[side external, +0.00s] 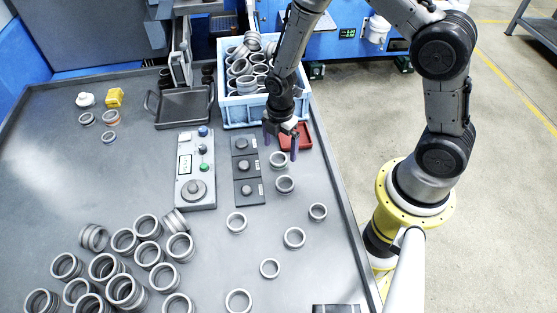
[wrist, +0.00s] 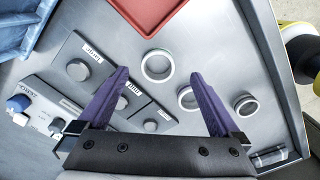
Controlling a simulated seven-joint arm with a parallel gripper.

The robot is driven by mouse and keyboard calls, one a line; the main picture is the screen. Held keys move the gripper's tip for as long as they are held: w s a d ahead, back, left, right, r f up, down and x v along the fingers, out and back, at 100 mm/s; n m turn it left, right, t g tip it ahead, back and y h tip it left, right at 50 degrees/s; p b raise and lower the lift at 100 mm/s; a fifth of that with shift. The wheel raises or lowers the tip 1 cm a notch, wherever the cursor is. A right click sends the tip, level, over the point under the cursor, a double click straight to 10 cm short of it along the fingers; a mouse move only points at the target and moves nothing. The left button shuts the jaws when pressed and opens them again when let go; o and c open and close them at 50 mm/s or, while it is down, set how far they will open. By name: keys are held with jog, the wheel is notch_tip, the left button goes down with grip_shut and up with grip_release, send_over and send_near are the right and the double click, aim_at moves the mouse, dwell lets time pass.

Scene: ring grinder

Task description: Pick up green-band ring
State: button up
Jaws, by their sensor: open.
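A grey ring with a faint greenish band (side external: 279,167) lies flat on the table, just in front of the red tray. It also shows in the wrist view (wrist: 146,72), ahead of and between the fingertips. My gripper (side external: 280,150) is open and empty above this ring, its purple fingers pointing down on either side. In the wrist view, my gripper (wrist: 160,75) has its fingers spread wide, with nothing between the pads. The exact height of the fingertips above the ring is hard to tell.
A red tray (side external: 303,137) and a blue crate of rings (side external: 231,109) lie behind. A plate with knobs (side external: 238,193) and a control box (side external: 183,165) stand left. Another ring (side external: 285,191) lies close in front. Several rings are piled at front left.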

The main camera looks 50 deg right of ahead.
aim_at(279, 163)
notch_tip(279, 163, down, 4)
jog(key=shift+w+a+f, duration=0.1)
jog(key=shift+f, duration=0.05)
jog(key=shift+c, duration=0.2)
jog(key=c, duration=1.5)
